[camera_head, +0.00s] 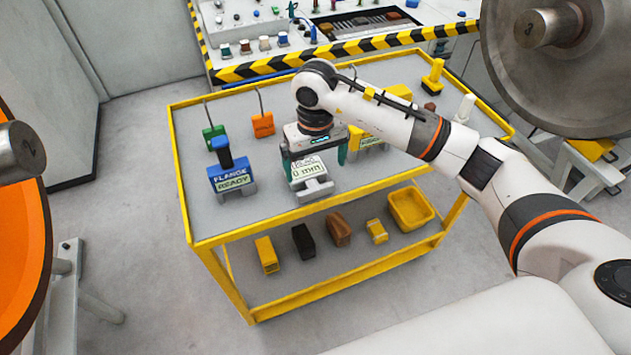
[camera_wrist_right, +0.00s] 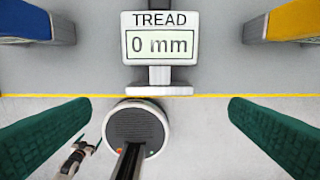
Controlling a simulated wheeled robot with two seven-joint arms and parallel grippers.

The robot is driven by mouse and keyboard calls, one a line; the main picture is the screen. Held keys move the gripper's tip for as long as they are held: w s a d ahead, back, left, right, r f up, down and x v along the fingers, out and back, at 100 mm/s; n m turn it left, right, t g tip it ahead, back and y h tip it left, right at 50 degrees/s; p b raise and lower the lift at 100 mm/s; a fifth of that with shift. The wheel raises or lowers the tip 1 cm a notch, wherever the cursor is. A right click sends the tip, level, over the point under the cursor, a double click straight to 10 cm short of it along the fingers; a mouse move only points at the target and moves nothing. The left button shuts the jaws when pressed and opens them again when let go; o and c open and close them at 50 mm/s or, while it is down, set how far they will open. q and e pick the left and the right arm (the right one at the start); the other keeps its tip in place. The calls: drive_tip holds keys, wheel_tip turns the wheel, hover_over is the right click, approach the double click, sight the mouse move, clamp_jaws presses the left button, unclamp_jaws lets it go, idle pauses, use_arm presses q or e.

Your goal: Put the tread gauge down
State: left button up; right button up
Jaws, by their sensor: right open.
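The tread gauge (camera_head: 308,172) is a pale grey block with a display reading 0 mm and a grey foot. It appears to stand upright on the grey top of the yellow-framed cart (camera_head: 262,215), by its front edge. In the right wrist view the gauge (camera_wrist_right: 160,45) reads TREAD, and its foot is by the yellow edge line. My right gripper (camera_head: 317,158) is over the gauge, pointing down. Its green fingers (camera_wrist_right: 160,112) are wide apart, one on each side, with nothing clasped between them.
A blue flange gauge (camera_head: 232,178) stands left of the tread gauge, and a yellow gauge (camera_head: 366,137) right of it. Green (camera_head: 213,137) and orange (camera_head: 263,124) blocks stand behind. The lower shelf holds several small blocks and a yellow bin (camera_head: 411,208). Large wheels flank the cart.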

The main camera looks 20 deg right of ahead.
drive_tip(key=shift+r, duration=1.75)
